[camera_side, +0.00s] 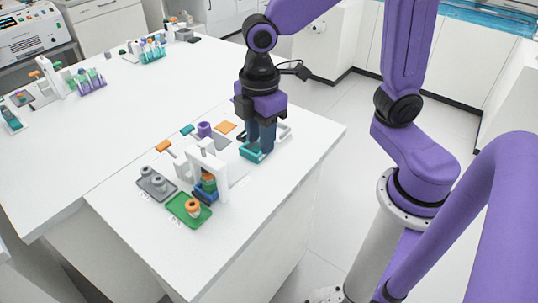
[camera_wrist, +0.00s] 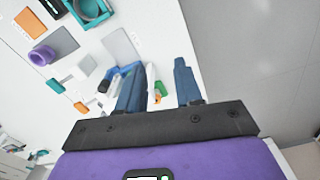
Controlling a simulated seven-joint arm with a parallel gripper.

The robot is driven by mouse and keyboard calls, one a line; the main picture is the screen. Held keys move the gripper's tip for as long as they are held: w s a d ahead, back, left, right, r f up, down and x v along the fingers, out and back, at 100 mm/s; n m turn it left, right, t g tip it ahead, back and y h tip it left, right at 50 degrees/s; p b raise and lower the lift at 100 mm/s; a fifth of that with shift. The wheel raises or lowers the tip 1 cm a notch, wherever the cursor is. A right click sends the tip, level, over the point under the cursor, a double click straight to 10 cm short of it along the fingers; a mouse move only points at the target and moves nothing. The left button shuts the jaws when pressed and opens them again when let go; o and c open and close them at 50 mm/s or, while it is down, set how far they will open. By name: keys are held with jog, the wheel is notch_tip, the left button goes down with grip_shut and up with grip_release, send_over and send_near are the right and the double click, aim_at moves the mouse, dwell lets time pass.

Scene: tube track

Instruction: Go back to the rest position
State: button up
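My gripper (camera_side: 262,148) points down at the right part of the work area in the side view. Its fingers overlap the teal open tray (camera_side: 250,155) there; their height above the table is hard to tell. In the wrist view, the two blue fingers of my gripper (camera_wrist: 160,65) stand apart with a clear gap and nothing held. That view shows the teal tray (camera_wrist: 92,12) at the upper left, off to the side of the fingers.
A white stand (camera_side: 222,180) has a blue, green and orange stack by it. A green tray (camera_side: 178,207) holds an orange-topped piece; a grey tray (camera_side: 151,190) holds grey pieces. A purple cylinder (camera_side: 204,129) stands behind. The table's right side is bare.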

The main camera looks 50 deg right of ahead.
jog(key=s+d+m, duration=0.2)
jog(key=s+d, duration=0.6)
jog(key=s, duration=0.6)
jog(key=shift+d+f+m, duration=0.3)
jog(key=shift+f+m, duration=0.05)
jog(key=shift+m, duration=0.05)
